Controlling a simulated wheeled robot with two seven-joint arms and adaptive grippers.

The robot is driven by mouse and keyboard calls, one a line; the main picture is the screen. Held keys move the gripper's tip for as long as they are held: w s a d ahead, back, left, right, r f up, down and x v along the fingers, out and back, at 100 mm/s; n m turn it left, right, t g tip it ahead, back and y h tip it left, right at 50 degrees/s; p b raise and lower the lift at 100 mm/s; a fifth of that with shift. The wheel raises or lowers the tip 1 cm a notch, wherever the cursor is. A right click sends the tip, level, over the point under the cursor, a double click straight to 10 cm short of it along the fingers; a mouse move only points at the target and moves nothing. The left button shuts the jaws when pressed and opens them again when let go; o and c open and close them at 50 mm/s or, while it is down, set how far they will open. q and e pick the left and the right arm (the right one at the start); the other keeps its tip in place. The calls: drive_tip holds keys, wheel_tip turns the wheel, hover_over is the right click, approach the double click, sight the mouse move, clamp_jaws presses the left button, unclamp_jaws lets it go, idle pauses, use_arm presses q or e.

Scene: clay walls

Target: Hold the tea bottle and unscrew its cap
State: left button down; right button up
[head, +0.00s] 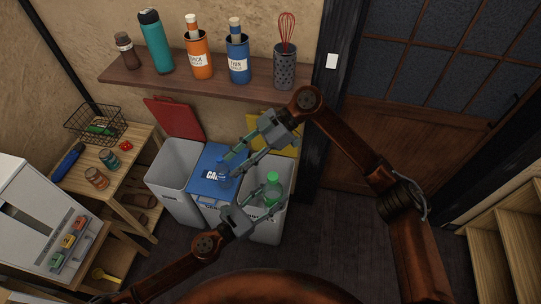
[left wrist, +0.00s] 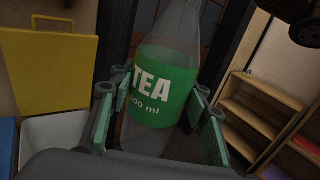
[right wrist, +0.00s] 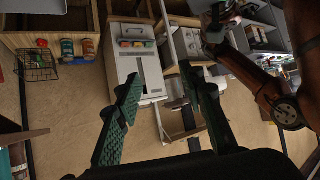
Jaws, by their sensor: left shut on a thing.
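The tea bottle (head: 271,192) is clear with a green label and a green cap (head: 273,177), which is on its top. My left gripper (head: 262,192) is shut around the bottle's body and holds it upright above the right-hand bin. In the left wrist view the label of the tea bottle (left wrist: 155,90) reads TEA between the fingers; the cap is out of frame there. My right gripper (head: 230,162) is up and left of the cap, apart from it. In the right wrist view its fingers (right wrist: 160,95) are spread with nothing between them.
A bin with a raised red lid (head: 174,118), a closed blue bin (head: 212,160) and a bin with a raised yellow lid (head: 270,133) stand below a shelf (head: 215,84) of bottles and canisters.

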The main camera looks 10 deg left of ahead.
sight(270, 177)
drive_tip(key=d+r+t+h, duration=0.1)
drive_tip(key=d+h, duration=0.2)
drive_tip(key=s+d+r+m+t+h, duration=0.1)
drive_tip(key=d+r+t+h, duration=0.1)
drive_tip(key=d+h, duration=0.1)
drive_tip(key=d+r+m+t+h, duration=0.1)
drive_tip(key=d+r+t+h, duration=0.1)
drive_tip(key=d+h, duration=0.1)
drive_tip(key=shift+s+r, duration=0.15)
drive_tip(key=shift+s, duration=0.2)
drive_tip(key=shift+d+r+m+t, duration=0.2)
drive_tip(key=shift+d+m+t, duration=0.1)
drive_tip(key=shift+d, duration=0.05)
drive_tip(key=shift+w+d+f+h, duration=0.1)
drive_tip(key=shift+h, duration=0.2)
wheel_tip(270, 177, down, 8)
drive_tip(key=shift+r, duration=0.2)
drive_tip(key=shift+c, duration=0.5)
clamp_jaws()
